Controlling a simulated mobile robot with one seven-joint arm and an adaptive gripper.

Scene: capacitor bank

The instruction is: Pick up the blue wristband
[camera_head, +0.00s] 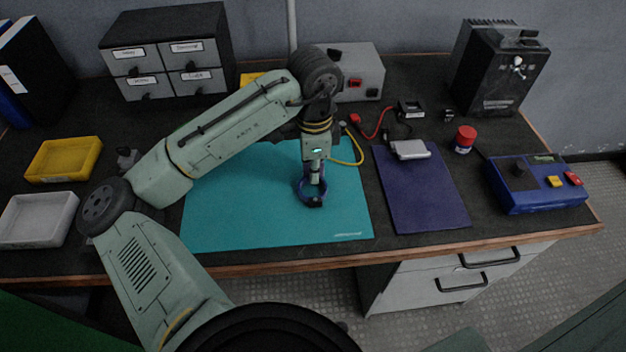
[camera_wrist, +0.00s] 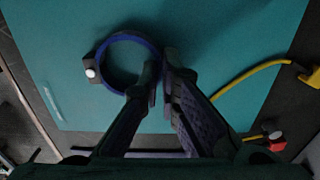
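The blue wristband (camera_wrist: 128,36) is a round loop with a dark clasp (camera_wrist: 90,72) bearing a light stud. In the head view the wristband (camera_head: 300,190) is over the teal mat (camera_head: 240,215), and my gripper (camera_head: 314,182) points down at it and hides part of it. In the wrist view my gripper (camera_wrist: 161,78) has its two fingers close together, one inside the loop and one outside. They appear shut on the rim on the right side of the loop. I cannot tell whether the wristband touches the mat.
A yellow cable (camera_wrist: 250,75) lies right of the fingers in the wrist view. A purple mat (camera_head: 425,195), a red-capped jar (camera_head: 464,139) and a blue control box (camera_head: 535,184) are at the right. Yellow (camera_head: 64,158) and white (camera_head: 36,219) trays stand left.

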